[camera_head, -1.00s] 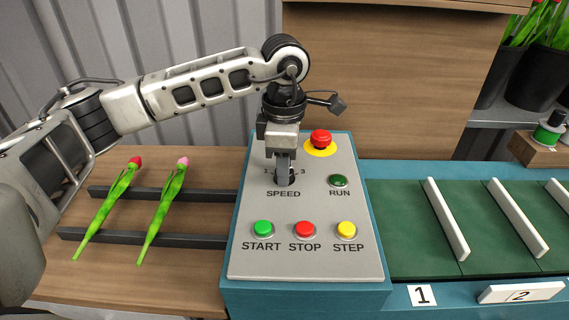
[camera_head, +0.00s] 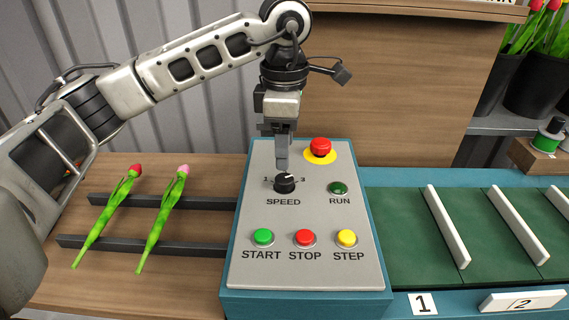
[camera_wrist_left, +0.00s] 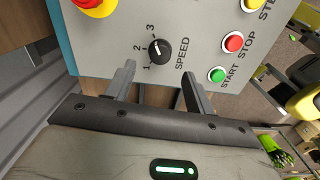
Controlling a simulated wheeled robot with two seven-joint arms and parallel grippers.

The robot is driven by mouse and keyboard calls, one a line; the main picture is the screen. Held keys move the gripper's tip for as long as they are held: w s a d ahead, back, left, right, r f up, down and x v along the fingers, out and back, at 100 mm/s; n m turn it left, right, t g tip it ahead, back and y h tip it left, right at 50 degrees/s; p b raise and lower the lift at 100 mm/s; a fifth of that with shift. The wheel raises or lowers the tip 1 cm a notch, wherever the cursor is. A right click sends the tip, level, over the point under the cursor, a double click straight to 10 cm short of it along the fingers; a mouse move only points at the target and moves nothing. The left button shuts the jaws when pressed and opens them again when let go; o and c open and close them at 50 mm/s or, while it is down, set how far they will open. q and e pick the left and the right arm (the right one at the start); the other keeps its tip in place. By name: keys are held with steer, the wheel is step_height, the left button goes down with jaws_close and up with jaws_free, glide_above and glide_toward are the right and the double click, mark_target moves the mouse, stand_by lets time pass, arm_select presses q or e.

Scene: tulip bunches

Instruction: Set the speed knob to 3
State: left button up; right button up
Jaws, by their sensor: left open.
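The black speed knob (camera_head: 285,183) sits on the grey control panel (camera_head: 262,215) above the word SPEED. Its white mark points up and to the right, towards the 3 side of the scale. In the left wrist view the knob (camera_wrist_left: 159,50) shows with 1, 2 and 3 around it, and the mark leans towards the 3. My left gripper (camera_head: 282,165) hangs just above and behind the knob, apart from it. In the left wrist view its two fingers are spread wide with nothing between them. My right gripper is not in view.
A red stop button (camera_head: 320,147) on a yellow disc is close to the right of my gripper. RUN (camera_head: 338,188), START (camera_head: 263,237), STOP (camera_head: 304,237) and STEP (camera_head: 346,238) are on the panel. Two tulips (camera_head: 163,215) lie left; a green belt (camera_head: 400,230) runs right.

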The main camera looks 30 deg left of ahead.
arm_select(q)
step_height(320, 180, up, 10)
steer(key=p, duration=0.1)
steer(key=shift+f, duration=0.25)
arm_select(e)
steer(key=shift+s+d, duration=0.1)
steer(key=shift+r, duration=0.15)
